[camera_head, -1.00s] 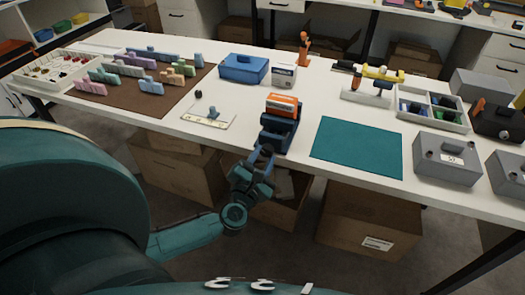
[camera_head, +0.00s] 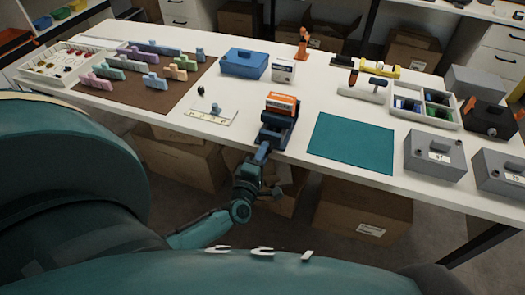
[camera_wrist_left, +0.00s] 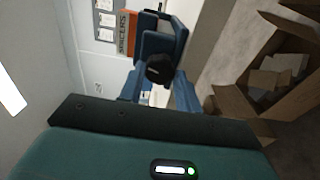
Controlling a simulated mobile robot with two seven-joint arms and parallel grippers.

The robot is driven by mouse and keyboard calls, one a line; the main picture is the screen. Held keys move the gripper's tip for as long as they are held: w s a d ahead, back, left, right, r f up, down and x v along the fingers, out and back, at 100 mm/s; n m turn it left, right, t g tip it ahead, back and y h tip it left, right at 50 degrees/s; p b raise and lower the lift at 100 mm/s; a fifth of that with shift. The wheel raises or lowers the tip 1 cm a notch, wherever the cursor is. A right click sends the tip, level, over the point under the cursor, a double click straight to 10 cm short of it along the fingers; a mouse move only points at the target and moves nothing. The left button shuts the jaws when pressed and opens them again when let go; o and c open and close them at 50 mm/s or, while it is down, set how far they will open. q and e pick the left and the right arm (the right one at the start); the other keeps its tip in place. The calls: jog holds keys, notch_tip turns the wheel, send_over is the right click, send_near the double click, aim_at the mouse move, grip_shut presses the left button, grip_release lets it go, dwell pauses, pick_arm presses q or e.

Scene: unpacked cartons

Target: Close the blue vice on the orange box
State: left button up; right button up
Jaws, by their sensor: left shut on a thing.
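The blue vice (camera_head: 274,136) stands at the front edge of the white table. The orange box (camera_head: 281,105) with a white label band sits upright in its jaws; I cannot tell whether both jaws touch it. In the left wrist view, the box (camera_wrist_left: 127,36) lies against the vice (camera_wrist_left: 163,44), whose dark round screw end (camera_wrist_left: 159,69) faces me. My left gripper (camera_head: 262,152) is at the front of the vice, its blue fingers (camera_wrist_left: 158,92) shut on the vice handle, which they and the screw end largely hide. My right gripper is not in view.
A teal mat (camera_head: 351,143) lies right of the vice, and a small white plate (camera_head: 210,114) with a knob lies left. A blue case (camera_head: 243,64) and white carton (camera_head: 283,71) stand behind. Cardboard boxes (camera_head: 363,213) are under the table.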

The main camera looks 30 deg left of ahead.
pick_arm(q)
jog(key=m+p, duration=0.4)
jog(key=m, duration=1.8)
jog(key=shift+p, duration=0.4)
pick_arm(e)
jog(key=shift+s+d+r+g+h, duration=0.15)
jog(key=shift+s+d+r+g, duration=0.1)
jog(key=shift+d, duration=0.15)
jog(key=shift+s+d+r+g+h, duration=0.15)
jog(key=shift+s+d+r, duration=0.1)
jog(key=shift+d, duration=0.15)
pick_arm(q)
jog(key=shift+m, duration=0.5)
jog(key=o, duration=1)
jog(key=shift+c, duration=0.2)
jog(key=shift+s, duration=0.1)
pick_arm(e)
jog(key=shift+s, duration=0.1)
